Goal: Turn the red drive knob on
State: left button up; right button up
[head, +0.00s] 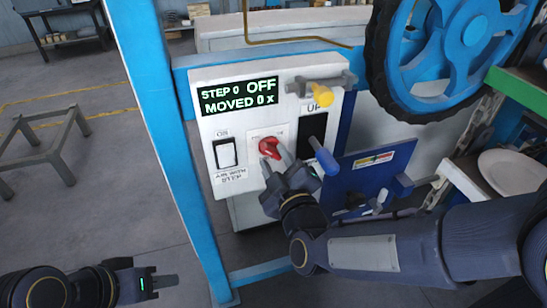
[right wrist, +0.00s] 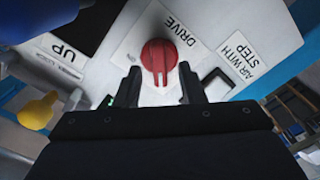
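The red drive knob (head: 270,147) is on the white control panel (head: 225,74). It also shows in the right wrist view (right wrist: 159,54), below the word DRIVE, with its grip ridge pointing toward my gripper. My right gripper (head: 275,164) is just in front of the knob. In the right wrist view its fingers (right wrist: 160,88) are spread, one to each side of the knob's near end, with gaps visible. The display (head: 238,96) reads STEP 0, OFF, MOVED 0. My left gripper (head: 163,282) is low at the left, away from the panel; its finger opening is unclear.
A white rocker switch (head: 226,153) sits left of the knob. A black UP slot with a blue-handled lever (head: 323,156) is to the right. A yellow-tipped lever (head: 320,99) is above. A blue post (head: 165,120) stands left of the panel, with a blue wheel (head: 460,45) upper right.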

jog(key=shift+x, duration=0.85)
grip_shut()
